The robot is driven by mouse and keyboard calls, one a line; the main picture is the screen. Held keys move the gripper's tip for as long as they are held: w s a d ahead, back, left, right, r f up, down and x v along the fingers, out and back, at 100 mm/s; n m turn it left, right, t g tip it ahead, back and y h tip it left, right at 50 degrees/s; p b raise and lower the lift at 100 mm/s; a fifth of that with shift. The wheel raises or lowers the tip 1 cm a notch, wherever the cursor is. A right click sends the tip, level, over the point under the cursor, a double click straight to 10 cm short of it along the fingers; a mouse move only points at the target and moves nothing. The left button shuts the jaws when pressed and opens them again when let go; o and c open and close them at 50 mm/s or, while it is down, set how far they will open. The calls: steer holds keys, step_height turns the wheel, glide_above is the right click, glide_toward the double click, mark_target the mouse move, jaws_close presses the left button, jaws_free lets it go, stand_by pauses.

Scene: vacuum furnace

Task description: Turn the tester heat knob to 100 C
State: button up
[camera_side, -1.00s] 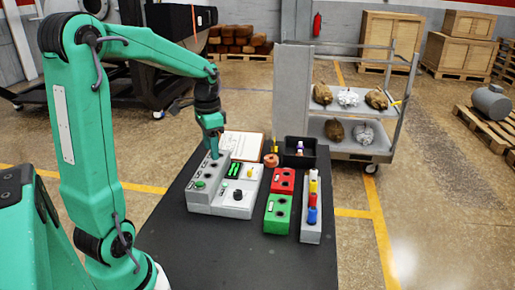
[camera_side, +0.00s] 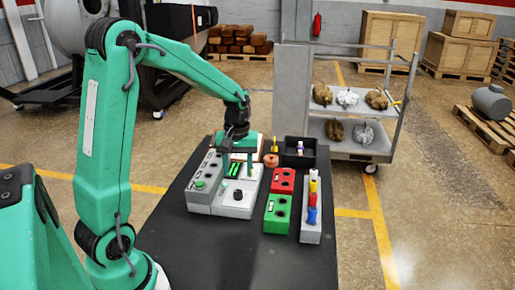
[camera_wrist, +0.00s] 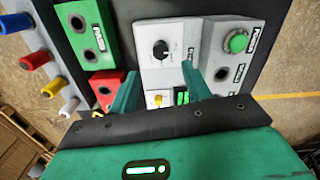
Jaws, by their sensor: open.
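The tester (camera_side: 233,208) is a pale box on the dark table; it also shows in the wrist view (camera_wrist: 152,26). It carries a black knob (camera_side: 238,194) with dial marks around it, also in the wrist view (camera_wrist: 160,49), a small yellow knob (camera_wrist: 157,99) and a lit green display (camera_wrist: 181,97). Labels are too small to read, so I cannot tell which knob is for heat. My gripper (camera_wrist: 162,88) is open and empty, pointing down over the tester's far part in the side view (camera_side: 238,165). Its fingers stand either side of the yellow knob, apparently apart from it.
A grey box (camera_side: 200,197) with a green button stands against the tester's left side. Red (camera_side: 284,181) and green (camera_side: 277,214) boxes with holes and a rack (camera_side: 310,230) of coloured plugs stand right. A black tray (camera_side: 300,153) is behind. The table's front is clear.

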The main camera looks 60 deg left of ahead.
mark_target(238, 191)
steer(key=shift+w+d+f, duration=0.1)
steer(key=shift+f, duration=3.9)
steer(key=c, duration=1)
